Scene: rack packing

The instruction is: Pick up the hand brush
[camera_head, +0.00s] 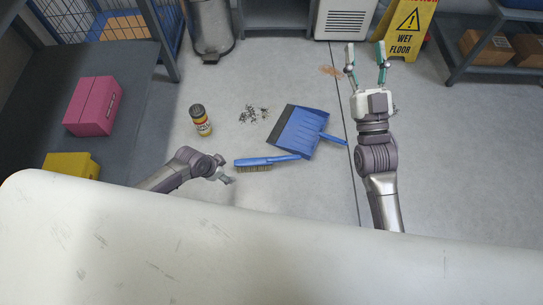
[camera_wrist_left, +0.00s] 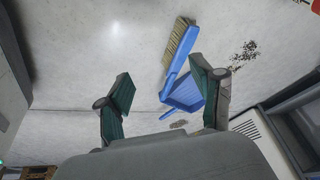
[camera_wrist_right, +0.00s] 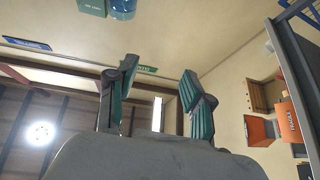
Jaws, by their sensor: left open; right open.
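The blue hand brush (camera_head: 262,162) with tan bristles lies on the floor in the head view, its handle pointing right to the dustpan. My left gripper (camera_head: 226,171) is just left of the brush's bristle end, apart from it or nearly so; the exact gap is hard to tell. In the left wrist view the brush (camera_wrist_left: 179,45) lies beyond the open, empty fingers (camera_wrist_left: 163,100), with the dustpan behind. My right gripper (camera_head: 366,52) is raised at the upper right, open and empty. Its fingers (camera_wrist_right: 157,95) also show in the right wrist view.
A blue dustpan (camera_head: 300,130) lies right of the brush. Dark debris (camera_head: 254,113) and a yellow bottle with a dark cap (camera_head: 201,121) are nearby. A wet floor sign (camera_head: 408,30) stands at the back. A grey shelf (camera_head: 120,85) with pink and yellow boxes is at left.

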